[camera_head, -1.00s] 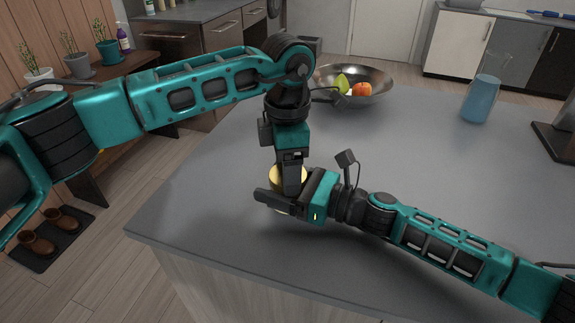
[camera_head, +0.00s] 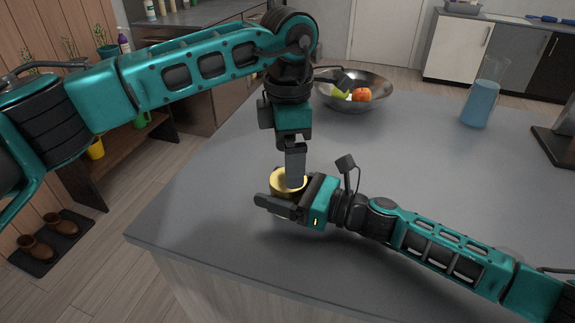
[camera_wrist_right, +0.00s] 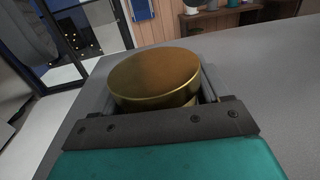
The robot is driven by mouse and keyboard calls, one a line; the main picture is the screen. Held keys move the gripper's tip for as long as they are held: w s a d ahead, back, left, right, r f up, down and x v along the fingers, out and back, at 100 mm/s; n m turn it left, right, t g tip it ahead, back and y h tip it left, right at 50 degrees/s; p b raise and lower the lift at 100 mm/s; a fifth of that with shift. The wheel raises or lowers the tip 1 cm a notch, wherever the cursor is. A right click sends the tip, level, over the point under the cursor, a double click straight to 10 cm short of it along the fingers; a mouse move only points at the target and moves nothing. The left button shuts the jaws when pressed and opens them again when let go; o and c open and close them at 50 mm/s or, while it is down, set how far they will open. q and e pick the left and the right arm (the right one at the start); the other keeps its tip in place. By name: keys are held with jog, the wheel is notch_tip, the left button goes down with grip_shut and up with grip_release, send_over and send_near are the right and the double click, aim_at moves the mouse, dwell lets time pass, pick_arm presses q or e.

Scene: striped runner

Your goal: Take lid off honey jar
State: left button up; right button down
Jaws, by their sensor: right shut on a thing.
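The honey jar (camera_wrist_right: 188,104) stands near the front left of the counter, mostly hidden by my right gripper. Its round gold lid (camera_head: 277,177) shows above the fingers, and its broad top fills the middle of the right wrist view (camera_wrist_right: 155,72). My right gripper (camera_head: 283,204) lies level and is shut on the jar, below the lid. My left gripper (camera_head: 295,184) points straight down at the lid from above. Its finger overlaps the lid in the head view; whether it touches, and whether the gripper is open, I cannot tell.
A metal bowl (camera_head: 380,93) with fruit stands farther back on the grey counter (camera_head: 440,170). A blue pitcher (camera_head: 481,103) is at the back right, and a dark object (camera_head: 555,145) stands at the right edge. The counter between them is clear.

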aim_at(288, 196)
pick_arm(q)
jog(key=r+m, duration=0.1)
jog(key=m, duration=0.3)
jog(key=shift+w+r, duration=0.1)
jog(key=shift+r, duration=0.3)
jog(key=m, duration=0.2)
jog(key=r+m, duration=0.1)
jog(key=m, duration=0.2)
jog(key=shift+r+m, duration=0.4)
jog(key=shift+f, duration=3.95)
jog(key=c, duration=1.1)
jog(key=n, duration=1)
jog(key=shift+r, duration=0.1)
